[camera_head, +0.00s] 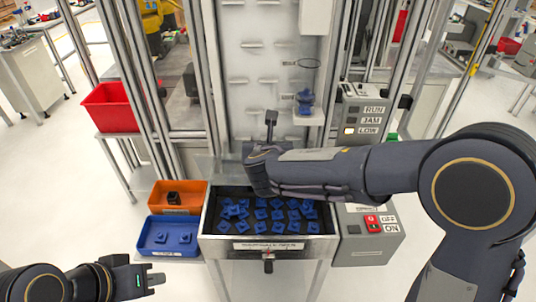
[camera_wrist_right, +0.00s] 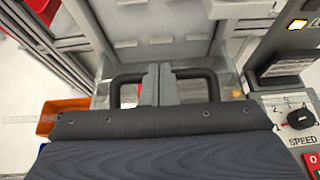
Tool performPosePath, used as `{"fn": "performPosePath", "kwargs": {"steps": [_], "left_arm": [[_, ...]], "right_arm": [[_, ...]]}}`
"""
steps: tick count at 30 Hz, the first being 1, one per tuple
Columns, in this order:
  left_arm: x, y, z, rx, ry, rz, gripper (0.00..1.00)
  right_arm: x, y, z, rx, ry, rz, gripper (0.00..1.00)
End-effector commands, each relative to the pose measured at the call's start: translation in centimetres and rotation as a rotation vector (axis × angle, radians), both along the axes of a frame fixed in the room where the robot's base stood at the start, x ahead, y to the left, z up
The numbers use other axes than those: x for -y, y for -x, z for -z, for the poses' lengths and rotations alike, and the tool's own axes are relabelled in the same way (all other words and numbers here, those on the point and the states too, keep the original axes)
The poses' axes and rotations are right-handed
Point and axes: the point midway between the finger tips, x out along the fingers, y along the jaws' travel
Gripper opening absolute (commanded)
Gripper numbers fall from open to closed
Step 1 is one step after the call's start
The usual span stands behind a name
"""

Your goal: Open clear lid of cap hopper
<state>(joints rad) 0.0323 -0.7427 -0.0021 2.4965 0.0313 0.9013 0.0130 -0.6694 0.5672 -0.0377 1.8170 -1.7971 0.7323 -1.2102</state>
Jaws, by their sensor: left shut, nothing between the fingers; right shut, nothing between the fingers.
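The cap hopper (camera_head: 322,248) is a grey open-topped box in the middle of the head view, with several blue caps (camera_head: 262,214) inside. A clear panel, apparently the lid (camera_head: 207,168), stands raised at the hopper's back edge, partly hidden behind my right arm. My right gripper (camera_head: 271,120) is over the hopper's back, pointing toward the machine. Its fingers are together and empty in the wrist view (camera_wrist_right: 160,75). Whether it touches the lid I cannot tell. My left gripper (camera_head: 152,280) is shut and empty at lower left, apart from the hopper.
An orange bin (camera_head: 184,187) with a dark part and a blue bin (camera_head: 160,222) with blue parts sit left of the hopper. A red bin (camera_head: 108,108) is farther left. A control box (camera_head: 365,240) with a red switch is at right. Metal posts frame the machine.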

Motion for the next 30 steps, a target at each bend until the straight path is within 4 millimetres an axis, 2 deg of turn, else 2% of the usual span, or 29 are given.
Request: {"fn": "performPosePath", "kwargs": {"steps": [9, 30], "left_arm": [[0.0, 0.0, -0.18, 0.0, 0.0, 0.0, 0.0], [-0.01, -0.01, -0.17, 0.0, 0.0, 0.0, 0.0]], "right_arm": [[0.04, -1.24, -0.17, -0.001, 0.0, 0.001, 0.0], [0.01, -1.2, -0.18, 0.0, -0.001, 0.0, 0.0]]}}
